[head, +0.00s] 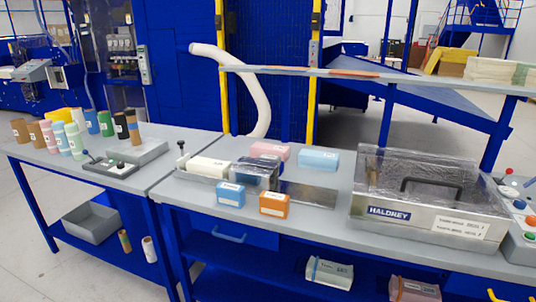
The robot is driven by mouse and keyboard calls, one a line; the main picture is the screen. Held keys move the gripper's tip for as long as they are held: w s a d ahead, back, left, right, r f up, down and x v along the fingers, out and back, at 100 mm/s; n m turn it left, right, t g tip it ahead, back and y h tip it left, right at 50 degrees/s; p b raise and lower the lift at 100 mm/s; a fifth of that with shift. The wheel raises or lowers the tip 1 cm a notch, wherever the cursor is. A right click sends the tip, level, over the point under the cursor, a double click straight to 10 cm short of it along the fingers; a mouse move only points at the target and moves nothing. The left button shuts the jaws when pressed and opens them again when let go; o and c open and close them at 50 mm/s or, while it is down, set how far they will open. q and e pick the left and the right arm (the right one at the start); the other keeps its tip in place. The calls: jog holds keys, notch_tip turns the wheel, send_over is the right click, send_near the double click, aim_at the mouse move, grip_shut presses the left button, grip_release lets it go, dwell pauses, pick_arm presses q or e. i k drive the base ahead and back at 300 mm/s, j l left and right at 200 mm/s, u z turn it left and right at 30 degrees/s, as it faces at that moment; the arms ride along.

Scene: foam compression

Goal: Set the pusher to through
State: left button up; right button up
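No part is clearly marked as the pusher, and no "through" label is readable. A small upright handle with a dark knob (183,150) stands at the left end of the metal fixture on the middle table. A control plate (112,167) with a black-knobbed lever (88,157) lies on the left table. A grey control box (522,225) with coloured buttons and a red-knobbed lever (507,173) is at the right edge, partly cut off. Neither of my grippers is in view.
A clear-lidded HALDNEY machine (388,212) with a black handle fills the table's right part. Foam blocks, blue (231,194), orange (274,204), pink (270,150) and light blue (318,159), lie around the fixture. Several rolls (105,123) stand at left. A shelf (400,75) overhangs the back.

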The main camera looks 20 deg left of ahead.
aim_at(180, 162)
jog(key=u, duration=1.25)
